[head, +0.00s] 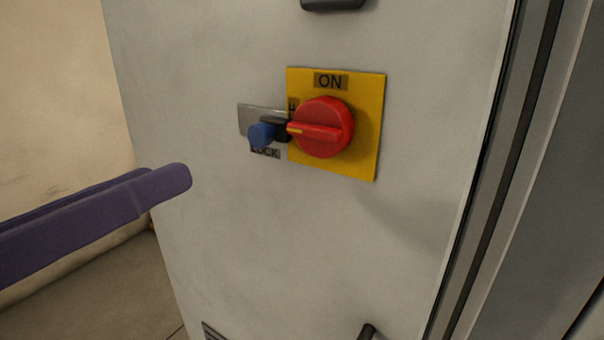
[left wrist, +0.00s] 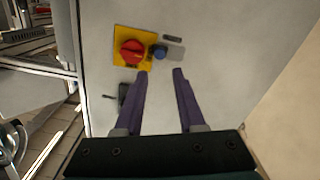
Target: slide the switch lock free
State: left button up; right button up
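The switch lock is a blue knob (head: 261,135) on a dark slider at a grey metal plate (head: 251,117), marked LOCK below. The slider's dark end (head: 281,128) reaches the left edge of the red rotary switch (head: 323,128), whose handle lies about level on a yellow plate (head: 367,140) marked ON. The blue knob also shows in the left wrist view (left wrist: 160,52), beside the red switch (left wrist: 132,52). My left gripper (left wrist: 162,71) is open and empty, its purple fingers apart and pointing towards the cabinet. In the head view its fingers (head: 180,178) are left of and below the lock, apart from it. My right gripper is not seen.
The grey cabinet door (head: 260,240) carries the switch and fills the middle. A dark handle (head: 333,4) is at the top, another dark part (head: 367,331) at the bottom. A beige wall (head: 60,100) stands at the left. Free room lies before the door.

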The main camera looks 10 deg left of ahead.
aim_at(254, 136)
pick_arm(q)
jog(key=p+x, duration=0.1)
jog(key=x, duration=0.8)
jog(key=shift+w+d+p, duration=0.15)
jog(key=shift+w+p, duration=0.15)
jog(key=shift+p, duration=0.1)
grip_shut()
dwell(1.0)
